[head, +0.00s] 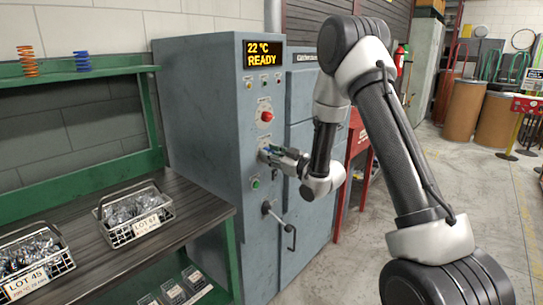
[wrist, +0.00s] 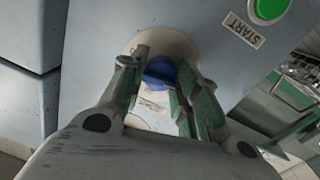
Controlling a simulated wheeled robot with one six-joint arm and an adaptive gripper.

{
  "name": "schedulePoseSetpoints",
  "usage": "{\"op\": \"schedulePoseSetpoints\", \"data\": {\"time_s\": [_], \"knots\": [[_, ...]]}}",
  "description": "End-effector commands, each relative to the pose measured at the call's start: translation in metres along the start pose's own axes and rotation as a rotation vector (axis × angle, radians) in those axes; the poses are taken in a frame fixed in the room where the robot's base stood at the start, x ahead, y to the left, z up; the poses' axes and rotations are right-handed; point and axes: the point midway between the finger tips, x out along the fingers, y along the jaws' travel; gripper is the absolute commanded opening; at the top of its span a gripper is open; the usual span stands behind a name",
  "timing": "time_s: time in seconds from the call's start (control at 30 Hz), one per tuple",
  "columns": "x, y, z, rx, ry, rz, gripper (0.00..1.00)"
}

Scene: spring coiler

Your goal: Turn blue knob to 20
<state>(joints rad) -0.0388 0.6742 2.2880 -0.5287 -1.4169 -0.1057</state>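The blue knob (wrist: 160,74) sits on a round pale dial plate on the grey machine's front, between my fingers in the wrist view. My gripper (wrist: 164,82) has its two green-padded fingers apart on either side of the knob. A gap shows on the knob's left side; the right finger is very close to it, and I cannot tell if it touches. The dial's markings are mostly hidden, so the setting cannot be read. In the head view my gripper (head: 268,154) is at the machine's front panel and covers most of the knob.
The grey machine (head: 205,120) has a display (head: 264,54) reading 22 °C READY. A red button (head: 267,116) is above my gripper; a green START button (wrist: 270,8) and a crank handle (head: 282,222) are below it. A bench (head: 190,208) with wire baskets stands left.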

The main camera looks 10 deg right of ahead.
Motion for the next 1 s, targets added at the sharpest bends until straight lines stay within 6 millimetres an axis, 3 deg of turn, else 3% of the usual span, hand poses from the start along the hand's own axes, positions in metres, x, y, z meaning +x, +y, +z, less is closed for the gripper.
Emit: {"op": "schedulePoseSetpoints", "data": {"time_s": [0.47, 1.0], "knots": [[-0.0001, -0.0005, 0.0006, 0.098, -0.009, -0.003, 0.07], [-0.0004, 0.0001, 0.0002, 0.571, -0.042, -0.007, 0.07]]}}
